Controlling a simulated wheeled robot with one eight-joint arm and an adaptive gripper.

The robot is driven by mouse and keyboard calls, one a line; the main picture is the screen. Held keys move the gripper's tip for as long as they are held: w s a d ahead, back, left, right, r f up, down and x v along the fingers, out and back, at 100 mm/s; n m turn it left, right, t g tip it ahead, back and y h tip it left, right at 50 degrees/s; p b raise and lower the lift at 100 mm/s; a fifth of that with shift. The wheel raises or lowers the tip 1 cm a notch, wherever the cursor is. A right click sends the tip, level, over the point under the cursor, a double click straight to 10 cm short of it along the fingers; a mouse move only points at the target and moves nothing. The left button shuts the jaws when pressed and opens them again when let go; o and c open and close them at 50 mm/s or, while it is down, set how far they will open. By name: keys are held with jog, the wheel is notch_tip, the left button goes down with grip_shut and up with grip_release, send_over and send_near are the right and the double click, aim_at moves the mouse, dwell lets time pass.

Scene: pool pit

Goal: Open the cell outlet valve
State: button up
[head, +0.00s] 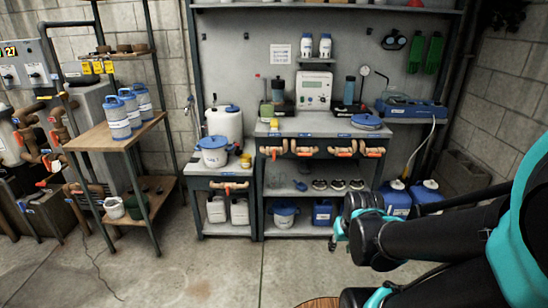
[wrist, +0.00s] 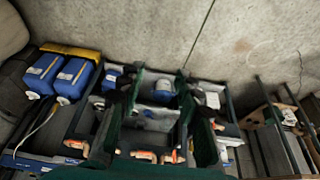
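Several valves with orange-red handles on brown pipe pieces line the front edge of the bench, such as one valve (head: 341,152); valves also show in the wrist view (wrist: 144,156). More valves with red handles sit on the brown pipework (head: 55,137) at the far left. I cannot tell which one is the cell outlet valve. My gripper (head: 340,232) is in front of the bench at the lower right of the head view, apart from every valve. In the wrist view its two dark green fingers (wrist: 160,92) stand apart with nothing held between them.
A wooden shelf rack (head: 112,134) with blue-and-white tubs stands between the left pipework and the bench. Blue jugs (head: 396,198) stand on the floor right of the bench. A white bucket with a blue lid (head: 214,152) sits on the lower counter. The concrete floor (head: 200,270) in front is clear.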

jog(key=w+r+m+t+h, duration=0.1)
jog(key=w+r+t+h, duration=0.25)
jog(key=w, duration=1.45)
jog(key=w+r+m+t+h, duration=0.2)
jog(key=w+t, duration=0.2)
jog(key=w, duration=1.4)
jog(key=n+t+y, duration=0.3)
jog(key=t+y, duration=0.3)
send_near(274, 154)
jog(key=shift+h, duration=0.25)
jog(key=w, duration=0.9)
jog(key=shift+w+a+f, duration=0.1)
jog(key=shift+a, duration=0.05)
jog(key=shift+c, duration=0.2)
grip_shut()
